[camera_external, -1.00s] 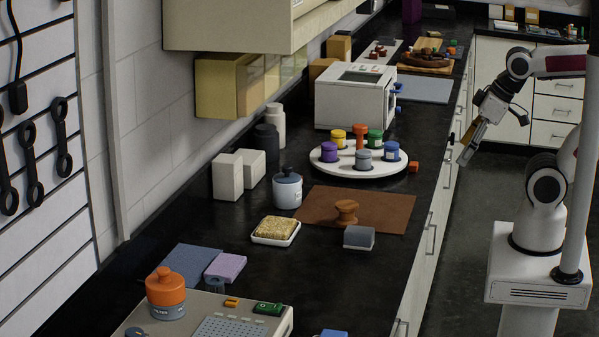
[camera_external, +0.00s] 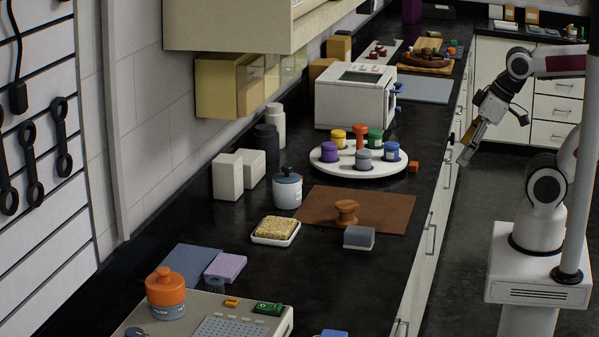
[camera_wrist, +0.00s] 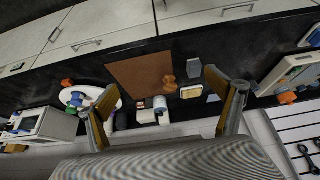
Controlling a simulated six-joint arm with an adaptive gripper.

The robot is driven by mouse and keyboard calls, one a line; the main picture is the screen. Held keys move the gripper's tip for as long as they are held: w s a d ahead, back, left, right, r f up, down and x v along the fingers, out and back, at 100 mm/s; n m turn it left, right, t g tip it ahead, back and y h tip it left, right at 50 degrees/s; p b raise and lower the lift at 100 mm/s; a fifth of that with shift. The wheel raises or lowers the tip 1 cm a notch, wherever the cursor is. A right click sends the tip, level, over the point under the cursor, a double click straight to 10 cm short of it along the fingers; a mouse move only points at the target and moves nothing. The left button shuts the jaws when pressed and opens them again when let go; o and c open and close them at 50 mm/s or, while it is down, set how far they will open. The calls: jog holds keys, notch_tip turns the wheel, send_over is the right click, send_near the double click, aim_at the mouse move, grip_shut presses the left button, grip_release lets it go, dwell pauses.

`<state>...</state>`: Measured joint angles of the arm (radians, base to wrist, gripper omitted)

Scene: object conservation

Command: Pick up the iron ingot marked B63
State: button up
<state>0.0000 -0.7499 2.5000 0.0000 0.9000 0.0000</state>
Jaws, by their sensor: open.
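No marking B63 is readable in either view, so I cannot tell for sure which thing is the iron ingot. A small grey block (camera_external: 359,237) with a paler lower part sits on the black counter, at the front right edge of the brown mat. What looks like the same block shows in the wrist view (camera_wrist: 194,69). My gripper (camera_external: 466,156) is beyond the counter's right edge, well away from the block. In the wrist view my gripper (camera_wrist: 168,100) has its two fingers wide apart, with nothing held between them.
A brown mat (camera_external: 390,213) bears an orange-brown knobbed object (camera_external: 346,212). A white round tray (camera_external: 343,166) holds several coloured jars. A white dish (camera_external: 276,239) with a yellowish block lies left of the mat. A white boxy appliance (camera_external: 347,103) stands behind. The front counter middle is clear.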

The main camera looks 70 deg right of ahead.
jog(key=c, duration=0.9)
jog(key=shift+w, duration=0.1)
jog(key=w+d+t+h, duration=0.1)
jog(key=w+d, duration=0.4)
jog(key=w, duration=0.5)
jog(key=w+d+t+h, duration=0.1)
jog(key=w+d+t, duration=0.1)
jog(key=w+d, duration=0.55)
jog(key=w+d+t+h, duration=0.1)
jog(key=w+d, duration=0.2)
jog(key=w, duration=0.9)
jog(key=w+d+f+y, duration=0.1)
jog(key=w+f, duration=0.3)
jog(key=f, duration=0.1)
jog(key=w+d+f+n+t+y, duration=0.1)
jog(key=w+d+f+y, duration=0.1)
jog(key=w+f, duration=0.2)
jog(key=w+d+f+n+t+y, duration=0.1)
jog(key=w+d+f+y, duration=0.1)
jog(key=w+f, duration=0.2)
jog(key=shift+w+d+f, duration=0.1)
jog(key=shift+w+f, duration=0.1)
jog(key=shift+f, duration=0.6)
jog(key=shift+w+d+f, duration=0.1)
jog(key=shift+w+f, duration=0.05)
jog(key=shift+f, duration=1.2)
jog(key=shift+a, duration=0.1)
